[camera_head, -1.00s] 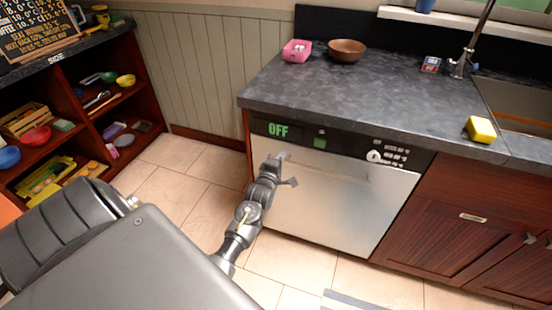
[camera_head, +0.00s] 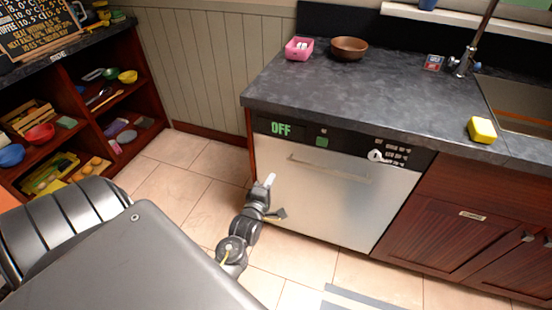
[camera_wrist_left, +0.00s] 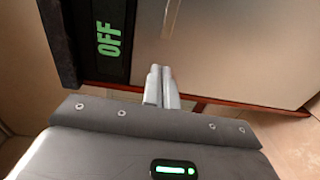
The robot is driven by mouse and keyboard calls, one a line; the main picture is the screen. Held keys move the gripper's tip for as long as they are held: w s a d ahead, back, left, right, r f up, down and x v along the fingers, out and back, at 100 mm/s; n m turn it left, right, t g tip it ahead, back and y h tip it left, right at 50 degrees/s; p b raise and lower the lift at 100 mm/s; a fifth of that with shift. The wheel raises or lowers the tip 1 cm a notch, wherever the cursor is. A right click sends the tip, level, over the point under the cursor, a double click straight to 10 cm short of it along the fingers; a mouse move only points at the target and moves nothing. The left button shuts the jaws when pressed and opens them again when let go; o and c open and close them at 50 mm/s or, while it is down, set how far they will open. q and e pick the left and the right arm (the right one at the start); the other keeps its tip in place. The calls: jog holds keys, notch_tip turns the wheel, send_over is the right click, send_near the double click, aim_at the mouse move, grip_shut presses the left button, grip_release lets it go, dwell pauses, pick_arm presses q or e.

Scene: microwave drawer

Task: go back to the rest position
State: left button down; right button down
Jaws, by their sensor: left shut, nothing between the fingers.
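In the left wrist view the shut fingers (camera_wrist_left: 161,84) point toward the steel front (camera_wrist_left: 230,50). I cannot tell whether they touch it. The drawer front is closed, and its control panel (camera_head: 340,146) shows a green OFF. My right gripper is not in view.
A dark counter (camera_head: 350,90) above holds a pink container (camera_head: 298,49), a brown bowl (camera_head: 348,48) and a yellow sponge (camera_head: 482,129) near the sink (camera_head: 525,100). A wooden shelf (camera_head: 95,110) with bowls stands left. Tiled floor (camera_head: 180,190) is clear between them.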

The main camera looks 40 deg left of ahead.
pick_arm(q)
jog(key=shift+s+d, duration=0.3)
jog(key=shift+s, duration=0.35)
